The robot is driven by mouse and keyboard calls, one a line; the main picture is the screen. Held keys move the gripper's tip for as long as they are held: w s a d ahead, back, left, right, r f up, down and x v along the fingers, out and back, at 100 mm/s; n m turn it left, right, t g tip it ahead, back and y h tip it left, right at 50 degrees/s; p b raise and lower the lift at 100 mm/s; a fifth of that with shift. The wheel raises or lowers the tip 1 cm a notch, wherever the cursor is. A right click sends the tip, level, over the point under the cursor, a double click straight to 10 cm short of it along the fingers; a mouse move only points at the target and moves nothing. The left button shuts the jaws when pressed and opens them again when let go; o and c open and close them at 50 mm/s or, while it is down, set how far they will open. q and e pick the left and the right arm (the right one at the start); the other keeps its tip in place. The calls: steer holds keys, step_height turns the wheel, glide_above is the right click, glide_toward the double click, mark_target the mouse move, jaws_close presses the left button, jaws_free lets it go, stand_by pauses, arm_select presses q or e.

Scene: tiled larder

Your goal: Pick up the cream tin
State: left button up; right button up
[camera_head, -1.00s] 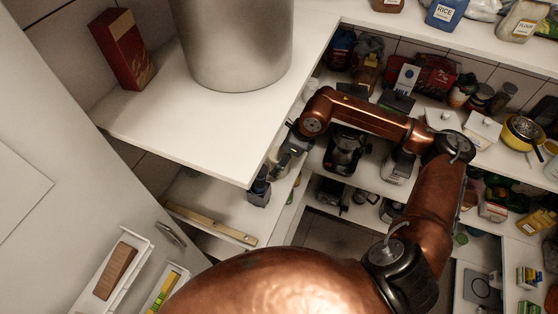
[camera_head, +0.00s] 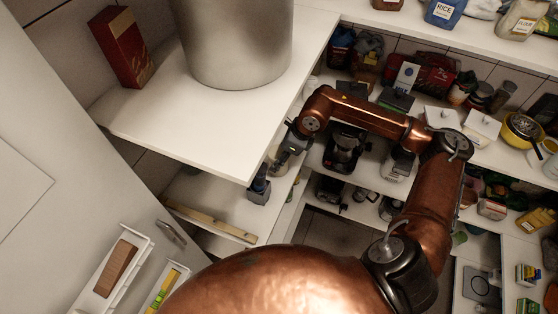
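I cannot pick out a cream tin with certainty in this view. One copper arm of mine, which I take to be the right, rises from the bottom centre, bends at the right and reaches back left. Its dark gripper (camera_head: 261,187) hangs beside the front corner of the white upper shelf (camera_head: 235,140), above a lower shelf (camera_head: 210,195). The gripper is small and dark here, so its fingers and anything between them cannot be made out. My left gripper is not in view.
A large metal pot (camera_head: 235,45) and a red box (camera_head: 121,47) stand on the upper shelf. A wooden strip (camera_head: 210,222) lies on the lower shelf. Crowded shelves fill the right, with a yellow pan (camera_head: 523,128). A white door (camera_head: 60,190) stands at left.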

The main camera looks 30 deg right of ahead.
steer(key=shift+r, duration=0.1)
steer(key=shift+r, duration=0.25)
step_height(320, 180, up, 2)
steer(key=shift+w+r+b, duration=0.1)
steer(key=shift+b, duration=0.2)
steer(key=s+a+r+b, duration=0.1)
steer(key=s+r+b, duration=0.3)
steer(key=s+r, duration=0.6)
steer(key=s, duration=0.4)
steer(key=shift+s+a, duration=0.15)
steer(key=shift+a, duration=0.15)
